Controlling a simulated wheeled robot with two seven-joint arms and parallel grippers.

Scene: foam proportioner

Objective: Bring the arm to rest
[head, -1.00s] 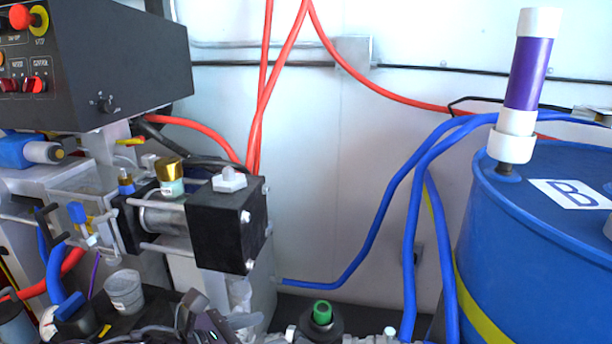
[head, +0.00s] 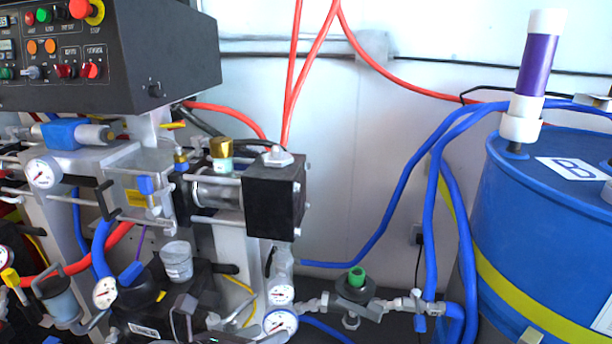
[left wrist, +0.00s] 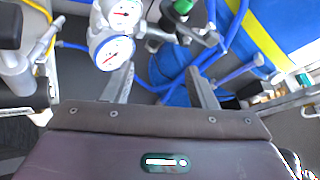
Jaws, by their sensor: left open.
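My left gripper (head: 198,318) shows at the bottom edge of the head view, in front of the lower part of the machine. Its two fingers stand apart in the left wrist view (left wrist: 162,88), with nothing between them. Beyond the fingers lie the dark floor and blue hoses. Most of my left arm is outside the head view. My right gripper is in neither view.
The proportioner has a black pump block (head: 273,197), a control box (head: 120,50) and pressure gauges (head: 281,323). A green-capped valve (head: 356,277) sits on the pipe to the right. A blue drum (head: 540,225) stands at right with blue hoses (head: 432,220). Pale wall lies between.

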